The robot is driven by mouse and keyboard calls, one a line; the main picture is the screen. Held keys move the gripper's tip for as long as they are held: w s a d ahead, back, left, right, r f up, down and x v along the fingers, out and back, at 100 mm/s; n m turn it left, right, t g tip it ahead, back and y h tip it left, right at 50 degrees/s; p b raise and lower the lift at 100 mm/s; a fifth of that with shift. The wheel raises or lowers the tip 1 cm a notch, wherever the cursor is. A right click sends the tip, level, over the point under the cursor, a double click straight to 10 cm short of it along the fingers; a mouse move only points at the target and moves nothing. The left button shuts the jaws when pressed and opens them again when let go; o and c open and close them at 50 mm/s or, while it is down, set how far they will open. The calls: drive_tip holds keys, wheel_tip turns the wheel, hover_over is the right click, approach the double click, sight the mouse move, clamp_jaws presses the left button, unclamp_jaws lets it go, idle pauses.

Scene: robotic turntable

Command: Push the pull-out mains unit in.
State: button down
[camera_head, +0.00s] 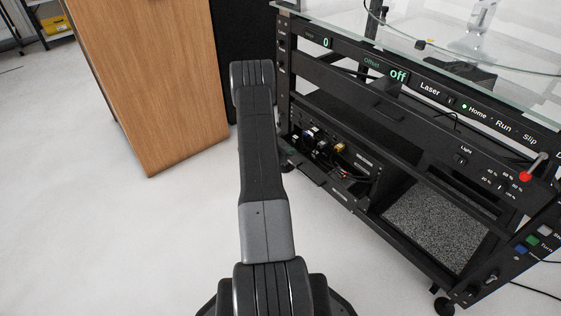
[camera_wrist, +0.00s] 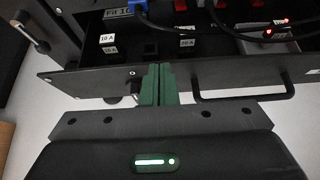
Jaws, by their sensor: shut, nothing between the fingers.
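The pull-out mains unit (camera_head: 335,190) is a black drawer low in the left part of the rack in the head view. It stands out from the rack, with wiring and connectors showing inside. In the wrist view its black front panel (camera_wrist: 100,82) crosses the picture, with a bar handle (camera_wrist: 245,97) on the right. Fuse blocks marked 10 A and a blue plug lie behind the panel. My gripper (camera_wrist: 158,84) has green fingers, shut together and empty, at the front panel left of the handle. I cannot tell whether they touch it. The gripper is hidden in the head view.
The black turntable rack (camera_head: 400,122) has a glass top, displays and a red-knobbed lever (camera_head: 526,176). A wooden cabinet (camera_head: 155,80) stands to the left, with a dark panel (camera_head: 243,40) beside it. Pale floor is free in front of the cabinet and rack.

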drive_tip(key=w+d+b, duration=0.1)
drive_tip(key=w+d, duration=0.1)
drive_tip(key=w+d+b, duration=0.1)
drive_tip(key=w+d, duration=0.1)
drive_tip(key=d, duration=0.1)
drive_tip(key=shift+w+d, duration=0.1)
drive_tip(key=shift+d, duration=0.2)
